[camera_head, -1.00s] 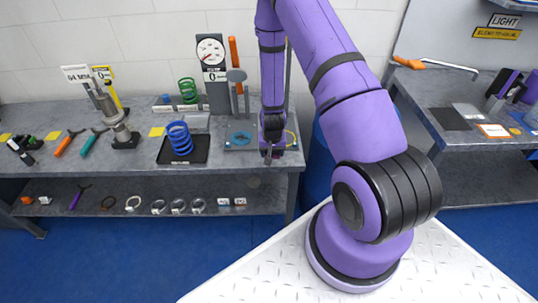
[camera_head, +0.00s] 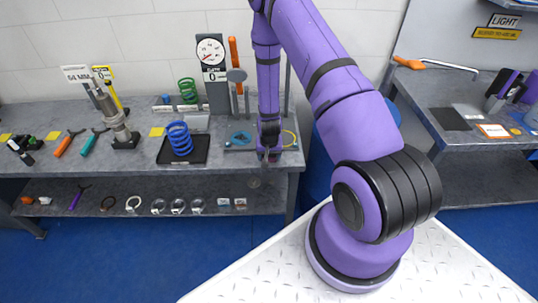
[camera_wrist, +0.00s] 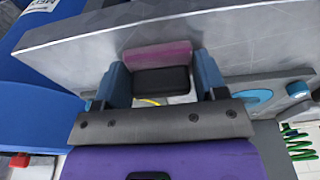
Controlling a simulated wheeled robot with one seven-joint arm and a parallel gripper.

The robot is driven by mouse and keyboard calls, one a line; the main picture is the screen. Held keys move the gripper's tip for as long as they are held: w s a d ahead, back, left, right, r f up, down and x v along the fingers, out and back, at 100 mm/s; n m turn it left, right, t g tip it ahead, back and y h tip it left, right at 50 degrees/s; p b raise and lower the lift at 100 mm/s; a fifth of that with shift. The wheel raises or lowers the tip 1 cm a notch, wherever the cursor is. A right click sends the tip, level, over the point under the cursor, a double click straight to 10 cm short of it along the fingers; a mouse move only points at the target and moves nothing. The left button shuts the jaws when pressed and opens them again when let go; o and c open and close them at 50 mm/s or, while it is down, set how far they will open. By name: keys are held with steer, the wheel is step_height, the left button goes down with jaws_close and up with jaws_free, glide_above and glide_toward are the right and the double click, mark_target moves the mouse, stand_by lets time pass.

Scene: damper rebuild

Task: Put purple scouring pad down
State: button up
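The purple scouring pad (camera_wrist: 158,55) shows as a pink-purple strip with a dark block (camera_wrist: 162,80) against it in the wrist view. Both lie between the two blue fingers of my gripper (camera_wrist: 162,75), which appear closed on the sides of the block. In the head view my gripper (camera_head: 266,153) points down at the right front part of the long workbench (camera_head: 225,162). The pad is too small to make out there. Whether it touches the bench is hidden.
A blue ring (camera_head: 240,138) and a yellow ring (camera_head: 288,137) lie close by my gripper. A blue spring (camera_head: 180,138) stands on a black tray (camera_head: 196,158) to the left. A dial gauge stand (camera_head: 213,75) rises behind. Bench surface between tray and rings is clear.

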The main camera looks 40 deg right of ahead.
steer(key=o, duration=0.3)
steer(key=shift+r, duration=0.1)
step_height(320, 180, up, 12)
steer(key=s+a, duration=0.1)
steer(key=s, duration=0.1)
step_height(320, 180, up, 15)
steer(key=n+t, duration=0.1)
glide_above(269, 160)
steer(key=w+a, duration=0.1)
steer(key=a, duration=0.3)
steer(key=s+a+r+n+t+y, duration=0.1)
steer(key=s+a+r+n, duration=0.2)
steer(key=r, duration=1.1)
steer(key=s+a+r+n+t, duration=0.1)
steer(key=s+a+r, duration=0.1)
steer(key=s+r, duration=0.6)
steer(key=s+a+r+n, duration=0.1)
steer(key=s+a+r, duration=0.2)
steer(key=s+r, duration=0.4)
steer(key=shift+s+r+n+t, duration=0.4)
steer(key=shift+s, duration=3.65)
